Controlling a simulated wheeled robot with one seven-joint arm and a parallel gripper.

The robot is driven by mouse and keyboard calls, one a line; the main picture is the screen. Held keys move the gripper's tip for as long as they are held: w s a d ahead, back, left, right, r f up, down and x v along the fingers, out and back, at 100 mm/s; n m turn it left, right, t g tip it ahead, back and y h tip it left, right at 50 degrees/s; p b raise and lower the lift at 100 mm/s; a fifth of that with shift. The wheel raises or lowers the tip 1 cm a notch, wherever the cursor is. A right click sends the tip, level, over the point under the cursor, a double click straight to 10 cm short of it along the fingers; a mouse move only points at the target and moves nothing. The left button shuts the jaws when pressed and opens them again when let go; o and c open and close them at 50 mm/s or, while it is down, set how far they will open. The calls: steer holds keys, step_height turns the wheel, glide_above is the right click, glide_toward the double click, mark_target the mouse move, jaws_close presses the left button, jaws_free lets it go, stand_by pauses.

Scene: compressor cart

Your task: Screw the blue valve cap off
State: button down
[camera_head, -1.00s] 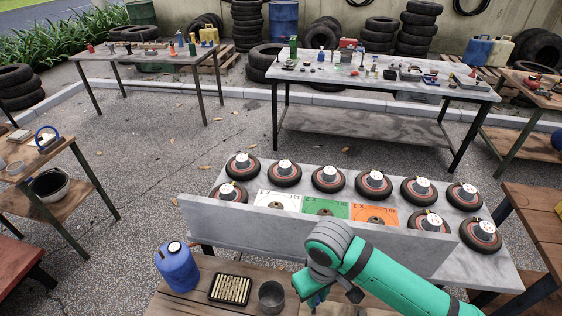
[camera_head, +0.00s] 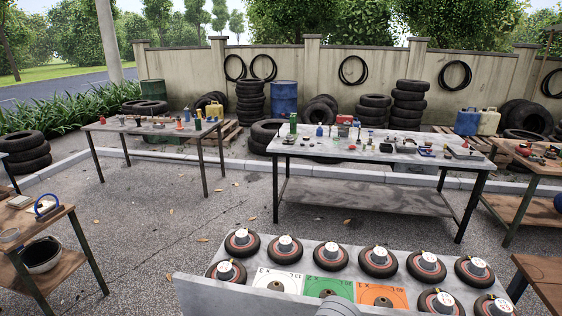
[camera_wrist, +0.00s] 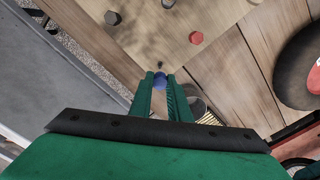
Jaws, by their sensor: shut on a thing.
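My gripper (camera_wrist: 160,88) shows in the wrist view with its green fingers closed on a small blue cap (camera_wrist: 160,79). The cap is between the fingertips, above or against a wooden surface (camera_wrist: 140,45); I cannot tell whether it touches anything below. A small dark mark lies just beyond it on the wood. The fingers hide the cap's sides. My gripper does not show in the head view.
A red cap (camera_wrist: 196,38) and a grey cap (camera_wrist: 112,18) are on the wood. A grey cup (camera_wrist: 197,104) is just right of my fingers. A tyre (camera_wrist: 295,70) is at the right. Several wheels (camera_head: 285,248) stand on a grey bench (camera_head: 185,290).

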steer(key=shift+w+r, duration=0.1)
steer(key=shift+r, duration=2.1)
steer(key=shift+a, duration=0.15)
